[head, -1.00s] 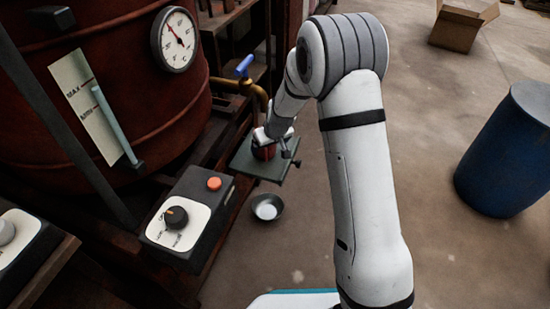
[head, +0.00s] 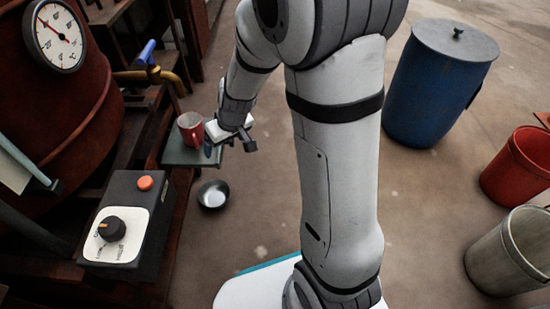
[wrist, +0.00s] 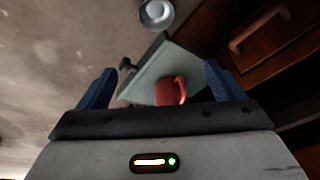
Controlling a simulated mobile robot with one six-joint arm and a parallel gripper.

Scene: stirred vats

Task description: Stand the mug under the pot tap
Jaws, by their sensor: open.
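The red mug (head: 190,130) stands upright on a small grey-green shelf (head: 178,156). The pot tap (head: 168,76) is a brass pipe with a blue lever, its bent spout above the shelf. In the head view the mug is below the spout and slightly right; I cannot tell whether it is exactly beneath. My gripper (head: 230,146) is just right of the mug, open and empty. In the wrist view the mug (wrist: 168,91) shows beyond my open blue-tipped fingers (wrist: 160,86), with its handle visible and nothing gripped.
A metal bowl (head: 213,194) sits on the floor below the shelf. A control box (head: 125,222) with a knob and orange button is at the left, beside the rust-red vat (head: 75,125). A blue drum (head: 435,85), a red bucket (head: 515,170) and a grey bucket (head: 512,250) stand at right.

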